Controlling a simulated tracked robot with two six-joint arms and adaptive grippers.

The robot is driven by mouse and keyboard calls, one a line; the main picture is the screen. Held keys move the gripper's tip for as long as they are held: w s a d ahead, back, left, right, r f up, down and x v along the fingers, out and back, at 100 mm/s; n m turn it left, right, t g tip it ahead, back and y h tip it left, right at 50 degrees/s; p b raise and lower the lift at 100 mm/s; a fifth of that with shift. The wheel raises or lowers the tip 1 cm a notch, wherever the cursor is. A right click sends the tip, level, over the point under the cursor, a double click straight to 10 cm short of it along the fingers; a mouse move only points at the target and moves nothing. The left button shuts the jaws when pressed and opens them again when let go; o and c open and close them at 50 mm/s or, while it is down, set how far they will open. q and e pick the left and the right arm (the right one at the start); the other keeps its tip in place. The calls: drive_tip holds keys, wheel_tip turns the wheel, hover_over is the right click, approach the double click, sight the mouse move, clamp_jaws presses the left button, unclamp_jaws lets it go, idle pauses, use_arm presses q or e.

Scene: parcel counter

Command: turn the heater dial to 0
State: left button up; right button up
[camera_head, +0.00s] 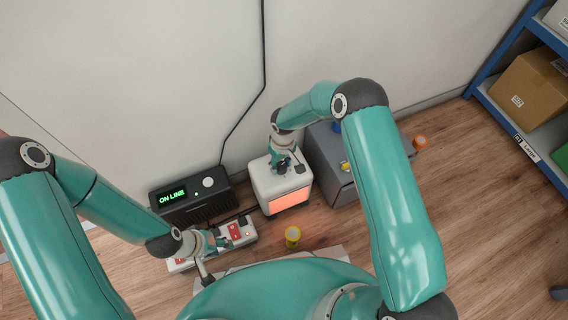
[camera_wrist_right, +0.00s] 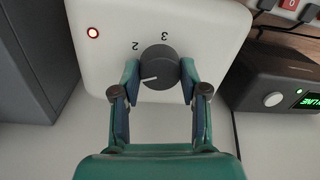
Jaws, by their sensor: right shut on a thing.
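The heater (camera_head: 268,188) is a white box with a glowing orange front, standing on the floor by the wall. Its dark round dial (camera_wrist_right: 159,66) is on the top face in the right wrist view. The dial's white pointer mark points to the left of the picture; upside-down digits 2 and 3 show beside it, and the other digits are hidden. My right gripper (camera_head: 285,163) is over the heater's top, its two fingers shut on opposite sides of the dial. My left gripper (camera_head: 219,242) is at the power strip; its finger opening is too small to tell.
The white power strip (camera_head: 241,229) with red switches lies left of the heater. A black box (camera_head: 205,207) reading ON LINE stands behind it. A grey cabinet (camera_head: 325,150) is close on the heater's right. A yellow cup-like item (camera_head: 292,234) stands in front. A red light (camera_wrist_right: 93,32) glows on the heater.

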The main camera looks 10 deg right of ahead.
drive_tip(key=n+b, duration=0.1)
drive_tip(key=n, duration=0.5)
drive_tip(key=shift+w+d+n, duration=0.1)
drive_tip(key=shift+n, duration=0.2)
drive_tip(key=n, duration=0.3)
drive_tip(key=shift+n+h, duration=0.3)
drive_tip(key=shift+w+n+b, duration=0.1)
drive_tip(key=shift+n+b, duration=0.2)
drive_tip(key=shift+n, duration=1.3)
drive_tip(key=shift+w+r, duration=0.1)
drive_tip(key=o, duration=1)
drive_tip(key=shift+o, duration=0.7)
drive_tip(key=shift+r, duration=0.1)
wheel_tip(320, 180, up, 12)
drive_tip(key=shift+w+f, duration=0.2)
drive_tip(key=shift+w, duration=0.05)
